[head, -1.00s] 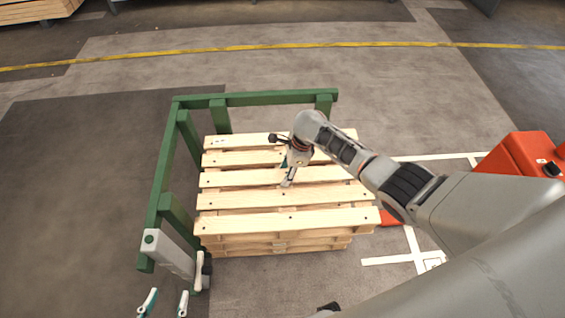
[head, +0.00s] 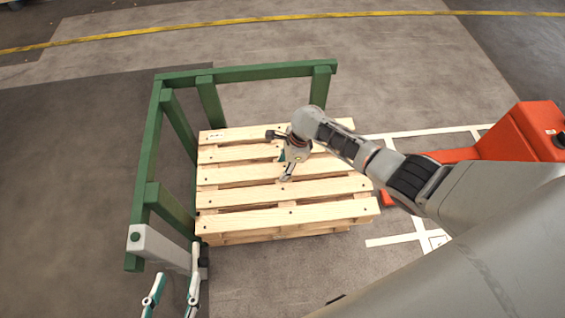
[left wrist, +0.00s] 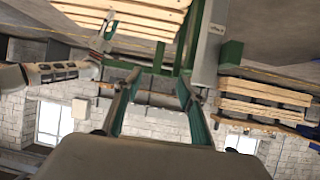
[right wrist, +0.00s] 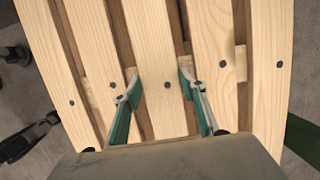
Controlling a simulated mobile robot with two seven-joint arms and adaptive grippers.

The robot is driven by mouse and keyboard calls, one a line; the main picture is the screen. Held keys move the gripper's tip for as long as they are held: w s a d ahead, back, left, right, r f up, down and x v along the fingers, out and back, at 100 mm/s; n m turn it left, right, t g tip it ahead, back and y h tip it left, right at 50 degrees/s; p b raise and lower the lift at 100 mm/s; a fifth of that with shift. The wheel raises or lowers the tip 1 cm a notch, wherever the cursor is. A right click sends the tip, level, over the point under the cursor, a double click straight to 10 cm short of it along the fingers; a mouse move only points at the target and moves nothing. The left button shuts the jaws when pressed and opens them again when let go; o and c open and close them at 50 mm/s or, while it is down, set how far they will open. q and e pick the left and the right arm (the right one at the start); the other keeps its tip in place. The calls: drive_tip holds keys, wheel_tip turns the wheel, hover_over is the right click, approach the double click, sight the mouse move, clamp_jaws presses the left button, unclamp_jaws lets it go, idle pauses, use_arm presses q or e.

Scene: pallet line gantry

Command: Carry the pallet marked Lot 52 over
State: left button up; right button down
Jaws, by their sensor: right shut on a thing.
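A pale wooden pallet (head: 240,222) lies level at the centre of the head view, with more timber layers showing under its front edge. A small mark at its far left corner is too small to read. My right gripper (head: 286,176) is over the middle of the pallet, shut on a top slat; the right wrist view shows its teal fingers (right wrist: 158,98) on either side of that slat (right wrist: 158,60). My left gripper (head: 172,300) is at the bottom left, beside the near left corner, its fingers apart and empty. The left wrist view shows its open fingers (left wrist: 160,95).
A green frame (head: 245,73) runs along the pallet's back and left sides, with a light grey block (head: 165,250) at its near end. An orange-red machine (head: 515,135) stands at the right, near white floor lines (head: 425,132). Open floor lies beyond the frame.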

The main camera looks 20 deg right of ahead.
drive_tip(key=shift+w+r, duration=0.3)
drive_tip(key=c, duration=1.5)
unclamp_jaws()
drive_tip(key=shift+s+f, duration=0.2)
drive_tip(key=o, duration=0.3)
